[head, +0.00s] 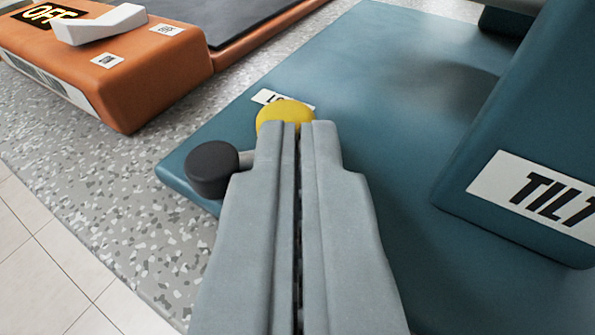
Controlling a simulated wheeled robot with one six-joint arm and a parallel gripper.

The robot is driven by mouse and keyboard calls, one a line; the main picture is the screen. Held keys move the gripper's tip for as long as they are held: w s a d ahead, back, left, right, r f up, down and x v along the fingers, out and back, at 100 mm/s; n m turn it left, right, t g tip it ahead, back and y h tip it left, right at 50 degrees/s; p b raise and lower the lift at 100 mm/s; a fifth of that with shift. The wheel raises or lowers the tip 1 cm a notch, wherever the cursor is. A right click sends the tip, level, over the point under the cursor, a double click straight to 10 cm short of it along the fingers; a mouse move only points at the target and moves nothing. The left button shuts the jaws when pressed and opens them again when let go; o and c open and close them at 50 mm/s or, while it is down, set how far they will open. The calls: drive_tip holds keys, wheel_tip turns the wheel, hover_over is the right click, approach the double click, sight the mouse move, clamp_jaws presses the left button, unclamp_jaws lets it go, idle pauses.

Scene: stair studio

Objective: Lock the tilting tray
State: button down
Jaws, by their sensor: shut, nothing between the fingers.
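My gripper (297,127) is shut and empty, its two grey fingers side by side. Its tips overlap the lower part of a yellow round knob (283,112) in the picture; I cannot tell whether they touch it. A white label (268,97) sits behind the knob, mostly hidden, with only its first letters showing. A black round knob (212,168) on a short grey stem sits just left of the fingers. These are at the left corner of a teal base (400,110). A teal block with a "TILT" label (535,195) stands at the right; the tray itself is not clearly visible.
An orange device (130,75) with a white lever (100,25), an "OFF" display and a dark flat top stands at the upper left. Speckled grey counter (130,190) lies between it and the teal base. Pale tiles show at the lower left.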

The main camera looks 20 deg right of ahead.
drive_tip(key=shift+d, duration=0.2)
drive_tip(key=shift+w+d, duration=0.45)
drive_tip(key=shift+d, duration=0.1)
drive_tip(key=shift+w+d, duration=0.45)
drive_tip(key=shift+w, duration=0.25)
idle(1.0)
